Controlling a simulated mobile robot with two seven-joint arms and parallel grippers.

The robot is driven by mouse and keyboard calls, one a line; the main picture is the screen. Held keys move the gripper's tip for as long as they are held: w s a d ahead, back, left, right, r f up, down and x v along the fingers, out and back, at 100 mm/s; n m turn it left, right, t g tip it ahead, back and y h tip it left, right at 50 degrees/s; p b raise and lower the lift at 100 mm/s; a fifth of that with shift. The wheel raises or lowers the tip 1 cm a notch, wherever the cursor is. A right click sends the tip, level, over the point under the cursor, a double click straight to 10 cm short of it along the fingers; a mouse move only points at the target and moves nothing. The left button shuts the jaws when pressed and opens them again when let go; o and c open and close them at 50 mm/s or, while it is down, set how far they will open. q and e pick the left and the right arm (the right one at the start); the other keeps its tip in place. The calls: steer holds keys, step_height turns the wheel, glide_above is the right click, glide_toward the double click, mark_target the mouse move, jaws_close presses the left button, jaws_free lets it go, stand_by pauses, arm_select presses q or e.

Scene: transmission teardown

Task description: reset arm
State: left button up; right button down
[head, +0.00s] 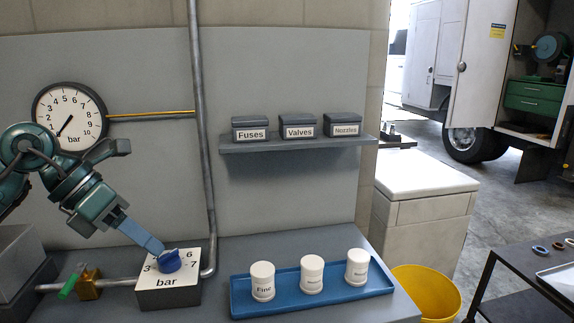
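My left arm comes in from the left, and its gripper (158,249) is at the blue knob (168,261) on the grey control box (168,291) marked "bar". The blue fingers reach down to the knob's upper left side. From this angle I cannot tell whether they are apart, closed, or gripping the knob. The numbers 3, 6 and 7 show around the knob; others are hidden. A round pressure gauge (85,118) hangs on the wall behind the arm, its needle pointing to the lower left. My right gripper is not in view.
A blue tray (240,309) holds three white labelled jars (312,274). A wall shelf (300,144) carries boxes marked Fuses, Valves and Nozzles. A vertical pipe (202,150) stands behind the control box. A green-handled valve (88,282) is left of the box. A yellow bin (428,291) stands right.

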arm_select(q)
steer(key=s+d+f+n+h, duration=0.2)
steer(key=d+n+h, duration=0.1)
steer(key=d+h, duration=0.4)
steer(key=s+d+f+n+h, duration=0.1)
steer(key=d+n+h, duration=0.2)
steer(key=d+h, duration=0.45)
steer(key=a+f+n+t+y+p, duration=0.1)
steer(key=a+f+n+t+y, duration=0.1)
steer(key=f+n+t+y, duration=0.75)
steer(key=a+f+n+t+y+p, duration=0.1)
steer(key=a+f+n+t+y, duration=0.3)
steer(key=f+n, duration=1.05)
steer(key=s+f+n+g+y, duration=0.4)
steer(key=s+f+n+g, duration=0.1)
steer(key=s+f+n, duration=0.4)
steer(key=s+n, duration=0.2)
steer(key=s, duration=0.2)
steer(key=shift+d+y, duration=0.3)
steer(key=shift+y, duration=0.1)
steer(key=shift+a, duration=0.1)
